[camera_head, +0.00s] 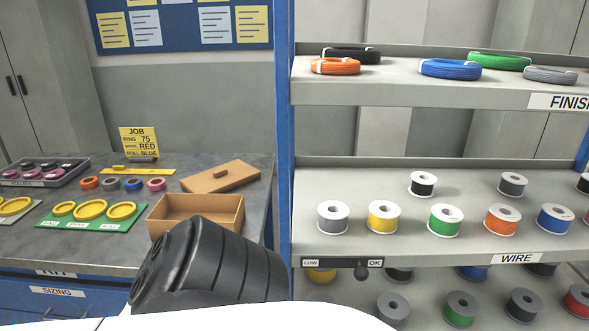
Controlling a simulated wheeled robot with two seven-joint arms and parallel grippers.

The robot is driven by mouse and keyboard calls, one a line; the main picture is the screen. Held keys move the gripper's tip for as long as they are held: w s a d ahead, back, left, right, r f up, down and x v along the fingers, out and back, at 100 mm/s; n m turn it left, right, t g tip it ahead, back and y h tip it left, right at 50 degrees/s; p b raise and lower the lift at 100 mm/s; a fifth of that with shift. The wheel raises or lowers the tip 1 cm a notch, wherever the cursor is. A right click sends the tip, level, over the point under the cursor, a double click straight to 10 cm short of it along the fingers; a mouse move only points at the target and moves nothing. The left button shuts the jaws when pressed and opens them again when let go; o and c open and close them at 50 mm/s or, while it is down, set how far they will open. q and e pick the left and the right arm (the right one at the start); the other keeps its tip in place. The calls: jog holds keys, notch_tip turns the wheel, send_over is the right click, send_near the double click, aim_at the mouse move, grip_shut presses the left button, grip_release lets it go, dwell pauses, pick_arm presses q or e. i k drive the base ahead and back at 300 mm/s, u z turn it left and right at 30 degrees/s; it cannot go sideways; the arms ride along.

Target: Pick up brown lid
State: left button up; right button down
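The brown lid (221,178) lies on the grey bench, behind the open brown box (181,220). A black and white part of my own body covers the bottom middle and hides the box's lower right corner. Neither of my grippers shows, and nothing is seen touching the lid.
A blue post (283,130) stands right of the bench, beside shelves of wire spools and coils. A dark tray (75,173) sits far left.

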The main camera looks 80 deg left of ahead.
aim_at(221, 176)
jog(key=k, duration=1.5)
jog(key=u, duration=0.15)
